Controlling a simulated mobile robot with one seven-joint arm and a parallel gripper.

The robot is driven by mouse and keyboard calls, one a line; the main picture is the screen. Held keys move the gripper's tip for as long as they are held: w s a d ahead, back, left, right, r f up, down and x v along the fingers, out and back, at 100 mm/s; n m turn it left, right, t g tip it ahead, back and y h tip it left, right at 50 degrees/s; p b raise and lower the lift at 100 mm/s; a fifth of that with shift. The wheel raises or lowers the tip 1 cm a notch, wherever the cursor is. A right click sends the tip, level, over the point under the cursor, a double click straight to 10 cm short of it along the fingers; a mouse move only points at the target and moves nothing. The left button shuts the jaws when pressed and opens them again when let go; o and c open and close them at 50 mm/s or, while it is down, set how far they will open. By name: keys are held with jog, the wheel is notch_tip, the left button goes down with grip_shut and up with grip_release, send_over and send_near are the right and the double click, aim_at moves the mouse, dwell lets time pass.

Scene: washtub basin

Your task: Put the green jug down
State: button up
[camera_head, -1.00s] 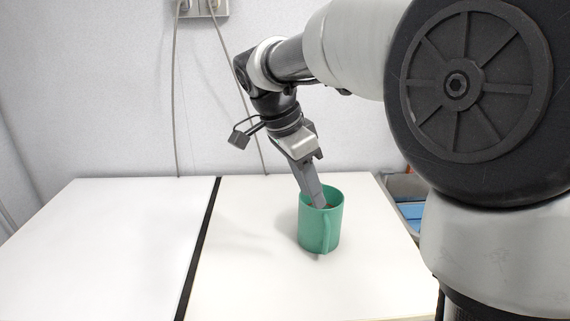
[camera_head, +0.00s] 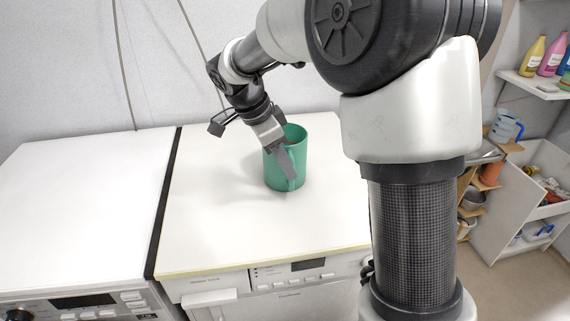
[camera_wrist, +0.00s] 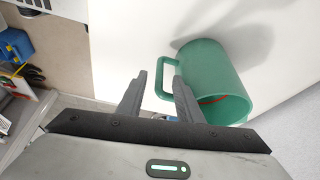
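The green jug (camera_head: 298,143) stands upright on the white top of the right-hand machine (camera_head: 220,215). My gripper (camera_head: 288,170) is at the jug's near side, with a finger crossing in front of its wall and partly hiding the handle. In the wrist view the jug (camera_wrist: 225,68) lies to the right, its handle (camera_wrist: 167,64) towards the fingers. My gripper (camera_wrist: 160,78) is open there, its two fingers apart. The handle shows between and just beyond the fingertips, and the right finger overlaps the jug in the picture. I cannot tell whether they touch.
A second white machine top (camera_head: 80,195) lies to the left across a dark gap (camera_head: 168,200). Both tops are otherwise clear. A wall with cables stands behind. At the right are a shelf with bottles (camera_head: 533,55) and a cluttered white cabinet (camera_head: 515,215).

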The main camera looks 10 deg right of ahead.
aim_at(292, 186)
jog(key=x, duration=0.5)
jog(key=shift+d+f+b, duration=0.1)
jog(key=shift+f+b, duration=0.15)
jog(key=shift+b, duration=0.15)
jog(key=shift+c, duration=0.5)
grip_shut()
